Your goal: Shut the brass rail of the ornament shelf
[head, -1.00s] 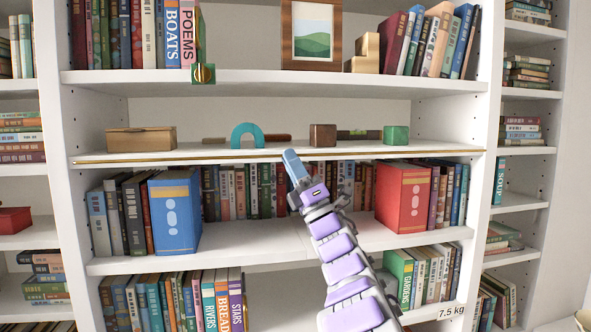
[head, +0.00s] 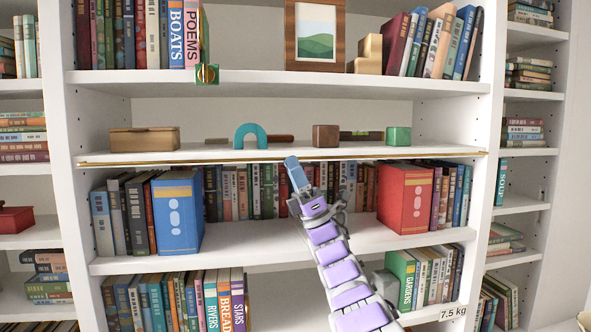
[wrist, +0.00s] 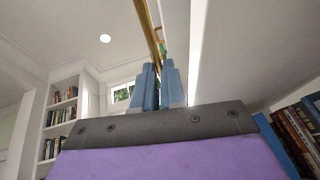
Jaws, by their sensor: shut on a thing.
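The ornament shelf (head: 210,155) is the white shelf across the middle of the bookcase in the head view. The thin brass rail (head: 140,163) runs along its front edge, low and close to the board. My gripper (head: 291,160) reaches up from below to the rail, near the middle of the shelf. In the wrist view the rail (wrist: 147,30) runs down to my blue fingertips (wrist: 158,72), which are shut on it. The exact contact is partly hidden by the fingers.
On the shelf stand a wooden box (head: 144,139), a teal arch (head: 249,135), a brown cube (head: 326,135) and a green cube (head: 398,136). Below are a blue binder (head: 176,213), a red binder (head: 405,198) and rows of books.

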